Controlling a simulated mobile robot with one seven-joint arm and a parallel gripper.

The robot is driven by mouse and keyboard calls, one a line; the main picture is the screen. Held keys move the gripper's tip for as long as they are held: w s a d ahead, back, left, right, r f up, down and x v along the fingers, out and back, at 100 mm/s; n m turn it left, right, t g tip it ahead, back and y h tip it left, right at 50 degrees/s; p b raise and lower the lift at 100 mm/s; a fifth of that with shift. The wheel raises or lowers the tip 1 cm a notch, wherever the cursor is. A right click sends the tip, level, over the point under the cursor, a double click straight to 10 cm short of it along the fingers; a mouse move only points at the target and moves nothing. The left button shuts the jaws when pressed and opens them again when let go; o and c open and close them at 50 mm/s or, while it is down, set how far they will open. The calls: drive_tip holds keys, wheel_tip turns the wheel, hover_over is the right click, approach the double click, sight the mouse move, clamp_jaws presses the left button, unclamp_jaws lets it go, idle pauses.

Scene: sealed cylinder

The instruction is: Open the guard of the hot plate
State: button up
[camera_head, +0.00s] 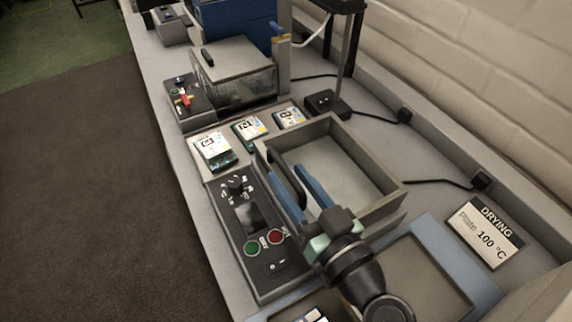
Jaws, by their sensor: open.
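The hot plate is the grey box-shaped unit with a control panel (243,218) on its left, in the middle of the bench. Its guard (375,142) shows as a grey rectangular frame; whether a clear pane spans it I cannot tell. A dark bar handle (277,165) runs along the guard's left side. My gripper (285,172) comes from the lower right, open, with its two blue fingers apart. The handle lies between the fingers in the picture; contact cannot be told. My wrist hides the near corner of the unit.
A sign reading DRYING Plate 100 °C (484,232) stands at right. Several small labelled packets (213,149) lie behind the unit. A second device with a lid (232,62) stands farther back. A blue-edged tray (440,236) is at front right. Cables run along the wall.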

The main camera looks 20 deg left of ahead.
drive_tip(key=shift+x, duration=1.2)
clamp_jaws()
idle(0.6)
